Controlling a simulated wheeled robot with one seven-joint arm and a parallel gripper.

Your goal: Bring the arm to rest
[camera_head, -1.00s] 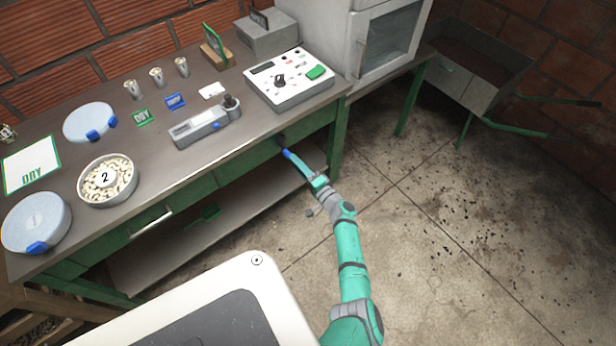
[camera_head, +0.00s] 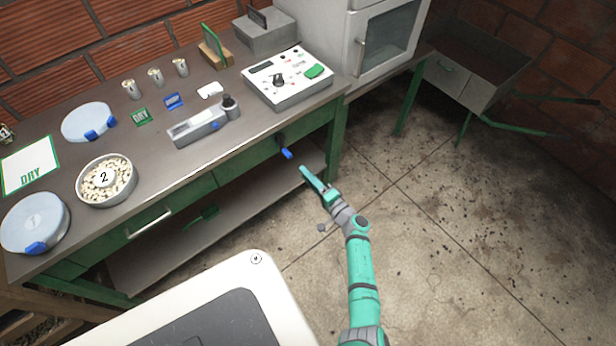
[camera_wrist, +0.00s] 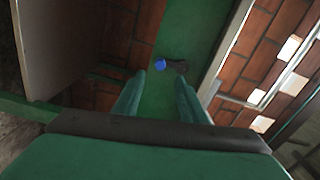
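My gripper (camera_head: 306,174) is in front of the bench's right end, over the floor, at the end of my teal arm. In the wrist view my gripper (camera_wrist: 159,76) has its two fingers apart with nothing between them. A small blue-tipped knob (camera_head: 287,153) sticks out from the bench's green front, a short gap beyond my fingertips. The blue knob also shows in the wrist view (camera_wrist: 160,64), just past the fingertips, with a dark part beside it.
A white oven (camera_head: 385,40) stands at the back right. The concrete floor (camera_head: 450,260) to the right is open.

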